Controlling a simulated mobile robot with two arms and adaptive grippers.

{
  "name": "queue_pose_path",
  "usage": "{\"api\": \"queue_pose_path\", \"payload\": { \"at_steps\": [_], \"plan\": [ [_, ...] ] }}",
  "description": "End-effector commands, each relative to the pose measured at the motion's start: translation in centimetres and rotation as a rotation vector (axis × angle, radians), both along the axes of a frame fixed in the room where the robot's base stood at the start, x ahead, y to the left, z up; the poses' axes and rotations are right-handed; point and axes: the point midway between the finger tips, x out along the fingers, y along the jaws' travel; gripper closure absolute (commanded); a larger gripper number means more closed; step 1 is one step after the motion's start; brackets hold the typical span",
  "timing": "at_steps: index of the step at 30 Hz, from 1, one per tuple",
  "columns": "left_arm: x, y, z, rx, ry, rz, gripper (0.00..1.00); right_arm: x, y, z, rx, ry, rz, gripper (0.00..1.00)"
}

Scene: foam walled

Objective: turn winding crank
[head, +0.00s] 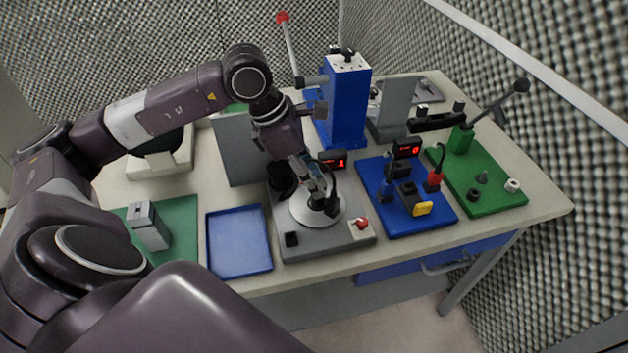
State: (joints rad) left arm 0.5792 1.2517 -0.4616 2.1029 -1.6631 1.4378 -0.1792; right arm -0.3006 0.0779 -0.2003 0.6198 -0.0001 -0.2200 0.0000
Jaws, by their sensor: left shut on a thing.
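The winding unit is a grey base (325,242) at the front middle of the table, with a pale round disc (303,214) on top. A small red display (334,162) behind it reads 1. My left gripper (326,203) points down over the disc and is shut on a small dark part, which I take to be the crank's handle. The fingers hide most of the crank, so its angle is hard to tell. My right gripper is not in view.
A blue tray (239,243) is left, a blue board with plugs (425,225) right. A blue press (344,100) stands behind, a green board (490,197) far right. Foam walls enclose the table.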

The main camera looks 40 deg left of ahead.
Motion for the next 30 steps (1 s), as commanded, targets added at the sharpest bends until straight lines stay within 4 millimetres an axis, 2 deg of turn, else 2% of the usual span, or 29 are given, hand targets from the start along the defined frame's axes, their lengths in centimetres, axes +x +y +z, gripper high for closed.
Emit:
{"api": "queue_pose_path", "payload": {
  "at_steps": [12, 28, 29, 30],
  "plan": [
    [0.12, 0.06, 0.05, 0.0, -0.002, -0.092, 0.96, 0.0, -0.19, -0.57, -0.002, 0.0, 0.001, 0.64],
    [0.12, 0.07, 0.07, 0.0, -0.002, -0.102, 0.96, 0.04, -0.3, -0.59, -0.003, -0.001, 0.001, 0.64],
    [0.12, 0.07, 0.07, 0.0, -0.002, -0.102, 0.7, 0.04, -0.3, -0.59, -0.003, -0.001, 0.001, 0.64],
    [0.12, 0.07, 0.07, 0.0, -0.002, -0.102, 0.65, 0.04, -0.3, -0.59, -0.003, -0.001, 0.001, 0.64]
  ]
}}
